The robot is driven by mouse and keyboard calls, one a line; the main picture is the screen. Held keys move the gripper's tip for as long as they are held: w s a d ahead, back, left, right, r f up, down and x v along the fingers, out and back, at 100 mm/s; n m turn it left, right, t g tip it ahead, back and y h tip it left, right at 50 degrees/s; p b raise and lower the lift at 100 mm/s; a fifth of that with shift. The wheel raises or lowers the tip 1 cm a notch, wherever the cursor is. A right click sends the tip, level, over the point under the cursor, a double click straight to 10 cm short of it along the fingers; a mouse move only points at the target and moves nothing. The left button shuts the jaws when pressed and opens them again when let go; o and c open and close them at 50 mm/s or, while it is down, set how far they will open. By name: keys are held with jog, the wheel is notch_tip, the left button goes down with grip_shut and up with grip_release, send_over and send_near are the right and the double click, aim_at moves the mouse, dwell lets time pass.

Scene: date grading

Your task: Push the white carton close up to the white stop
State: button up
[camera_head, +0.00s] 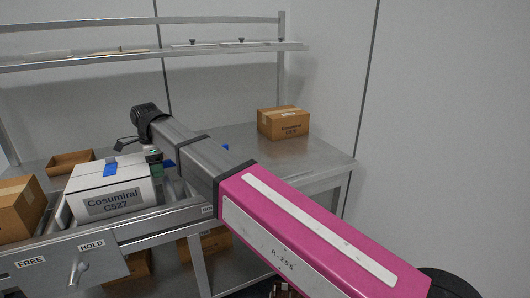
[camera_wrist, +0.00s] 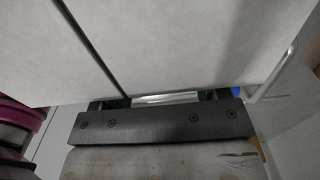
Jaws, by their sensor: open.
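The white carton (camera_head: 108,190), marked "Cosumiral C527" and with blue tape on top, sits on the left part of the metal bench between side rails. My arm reaches across from the lower right, its dark wrist above and behind the carton. In the wrist view my gripper (camera_wrist: 168,98) is open, its dark fingertips apart with a pale strip showing between them. I cannot make out its contact with the carton. A pale upright piece (camera_head: 62,213) stands just left of the carton; I cannot tell whether it is the white stop.
A brown carton (camera_head: 20,207) stands at the far left and another (camera_head: 283,122) at the back right. An open brown tray (camera_head: 71,163) lies behind the white carton. A shelf (camera_head: 150,54) runs above.

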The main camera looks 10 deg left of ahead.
jog(key=shift+s+a, duration=0.5)
jog(key=shift+a, duration=0.3)
jog(key=shift+s+a, duration=0.45)
jog(key=shift+a, duration=0.3)
jog(key=shift+d, duration=0.1)
jog(key=shift+w+d, duration=0.55)
jog(key=shift+d, duration=0.2)
notch_tip(320, 180, up, 10)
send_over(144, 160)
jog(key=w+d, duration=0.1)
jog(key=shift+w+d, duration=0.1)
jog(key=shift+d, duration=0.05)
dwell(0.5)
